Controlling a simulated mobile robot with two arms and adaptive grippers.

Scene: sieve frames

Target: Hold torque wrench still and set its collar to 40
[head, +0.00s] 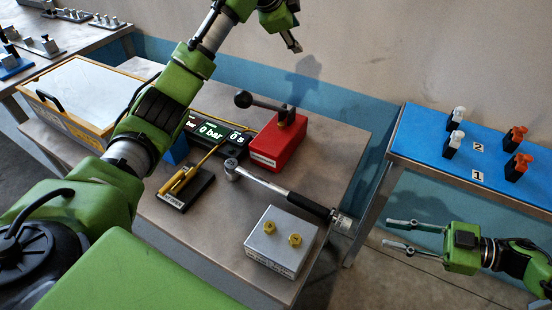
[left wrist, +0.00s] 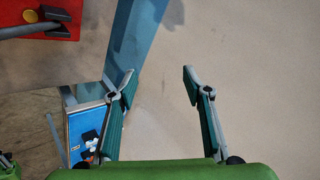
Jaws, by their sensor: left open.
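The torque wrench (head: 268,186) lies on the grey table, with its ratchet head towards the middle and its black handle running to the right. Its silver collar end (head: 342,222) sticks out past the table's right edge; its scale is too small to read. My left gripper (head: 294,46) is high at the back, above and beyond the red box, away from the wrench. It is open and empty in the left wrist view (left wrist: 156,80). My right gripper (head: 388,232) is right of the collar end, apart from it, with its fingers spread, pointing left and empty.
A red box (head: 278,140) with a black lever stands behind the wrench. A grey block (head: 281,243) with two yellow knobs sits in front. A pressure display (head: 215,131), black tray (head: 186,188) and yellow case (head: 72,98) lie left. A blue-topped table (head: 425,143) stands right.

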